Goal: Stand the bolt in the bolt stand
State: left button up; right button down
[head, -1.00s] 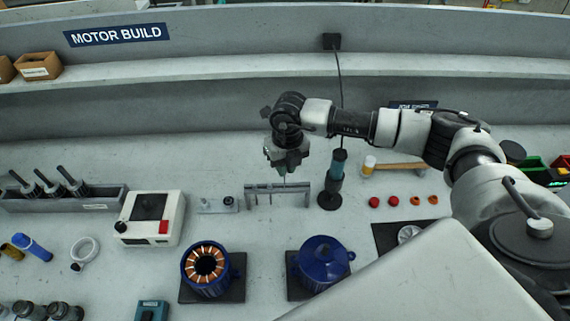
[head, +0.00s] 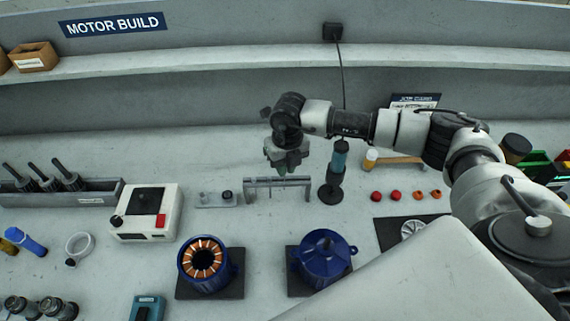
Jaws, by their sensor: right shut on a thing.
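A low grey metal stand (head: 262,183) with a flat top bar and upright legs is on the bench near the middle; I take it for the bolt stand. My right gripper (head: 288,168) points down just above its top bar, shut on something. The held thing is mostly hidden by the jaws, and I cannot make out the bolt clearly or tell whether it touches the stand. My left gripper is not in view.
A teal tool (head: 336,170) stands upright close right of the stand. A blue copper-wound stator (head: 205,262) and a blue housing (head: 323,256) are in front. A white box (head: 145,213) is further left.

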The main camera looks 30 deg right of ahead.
jog(key=shift+f+b, duration=1.3)
jog(key=shift+f, duration=0.4)
jog(key=c, duration=1.1)
grip_release()
jog(key=shift+a, duration=0.1)
jog(key=shift+f, duration=0.1)
jog(key=shift+o, duration=1)
jog(key=shift+s, duration=0.1)
